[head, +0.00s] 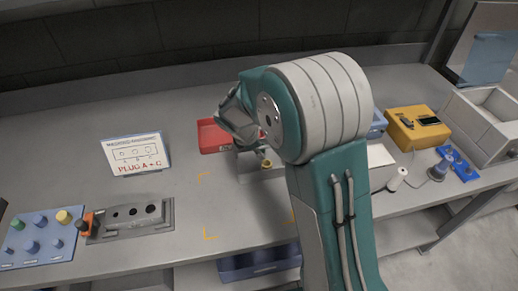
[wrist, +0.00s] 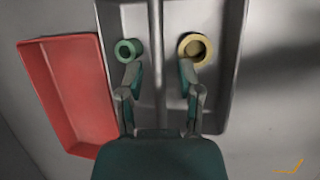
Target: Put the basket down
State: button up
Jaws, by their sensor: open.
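The basket (wrist: 231,25) is a grey metal tray with a thin bar along its middle. It holds a green ring-shaped piece (wrist: 120,52) left of the bar and a yellow one (wrist: 185,48) right of it. My gripper (wrist: 160,78) is open, with one finger on each side of the bar and a gap to it. In the head view the basket (head: 262,176) appears to rest on the bench, with a yellow piece (head: 266,164) showing. My arm hides much of it and the fingertips there.
A red tray (head: 213,138) lies just left of the basket. Orange corner marks (head: 208,237) outline bare bench in front. A plug block (head: 132,212), a peg board (head: 38,238) and a sign (head: 135,154) stand left. A yellow box (head: 402,133) and grey bin (head: 466,116) stand right.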

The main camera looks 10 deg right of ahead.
jog(key=v, duration=1.1)
jog(key=s+d+r+m+y, duration=0.1)
jog(key=s+d+r+m, duration=0.2)
jog(key=s+r+m, duration=0.15)
jog(key=s+d+r+m+t+y, duration=0.1)
jog(key=s+d+r+m, duration=0.1)
jog(key=s+m, duration=0.4)
jog(key=s+d+r+m+t+y, duration=0.1)
jog(key=s+m, duration=0.6)
jog(key=s, duration=0.7)
jog(key=shift+d+r+t+y, duration=0.4)
jog(key=shift+r+t+y, duration=0.15)
jog(key=shift+t+y, duration=0.2)
